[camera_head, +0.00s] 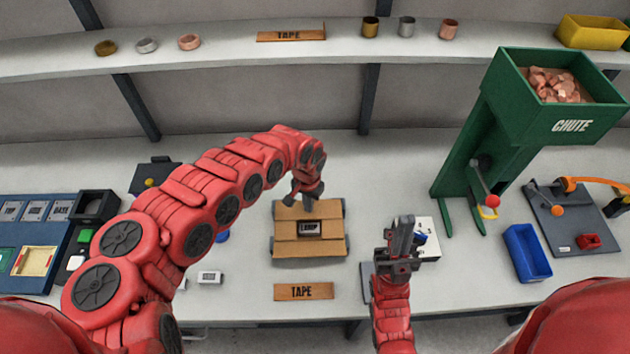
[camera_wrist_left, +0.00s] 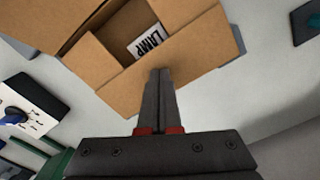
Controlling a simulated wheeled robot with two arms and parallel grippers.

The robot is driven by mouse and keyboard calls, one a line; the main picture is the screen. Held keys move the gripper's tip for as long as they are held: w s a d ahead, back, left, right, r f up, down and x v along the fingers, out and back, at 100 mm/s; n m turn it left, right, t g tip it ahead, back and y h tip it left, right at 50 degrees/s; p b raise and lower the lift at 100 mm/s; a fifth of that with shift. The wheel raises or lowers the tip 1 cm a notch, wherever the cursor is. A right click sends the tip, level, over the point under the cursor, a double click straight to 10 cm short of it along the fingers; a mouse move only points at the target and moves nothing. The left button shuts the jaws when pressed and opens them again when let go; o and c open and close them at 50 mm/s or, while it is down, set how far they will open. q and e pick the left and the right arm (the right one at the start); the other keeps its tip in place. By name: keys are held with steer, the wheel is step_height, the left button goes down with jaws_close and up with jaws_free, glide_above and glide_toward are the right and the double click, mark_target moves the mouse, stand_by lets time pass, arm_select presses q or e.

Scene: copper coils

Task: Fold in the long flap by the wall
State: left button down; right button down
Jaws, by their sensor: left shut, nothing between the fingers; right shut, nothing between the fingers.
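The open cardboard box (camera_head: 325,248) stands in the middle of the bench. A piece labelled LAMP (camera_head: 310,228) shows in its opening, and it also shows in the left wrist view (camera_wrist_left: 147,42). The long flap by the wall (camera_head: 290,212) is at the box's far side, partly behind my left gripper (camera_head: 302,194). In the left wrist view the shut fingers (camera_wrist_left: 161,74) overlap a cardboard flap (camera_wrist_left: 200,50); I cannot tell if they touch it. My right gripper (camera_head: 405,222) is shut and empty, pointing up to the right of the box.
A white device (camera_head: 428,240) is close to my right gripper. The green chute (camera_head: 470,150) and blue bin (camera_head: 527,252) stand to the right. Blue trays (camera_head: 35,232) are at the left. A shelf (camera_head: 220,55) runs along the wall.

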arm_select(q)
step_height(320, 180, up, 3)
steer(key=p, duration=0.2)
steer(key=shift+p, duration=0.3)
steer(key=shift+r, duration=0.4)
step_height(320, 180, up, 6)
steer(key=shift+s, duration=0.1)
stand_by(0.4)
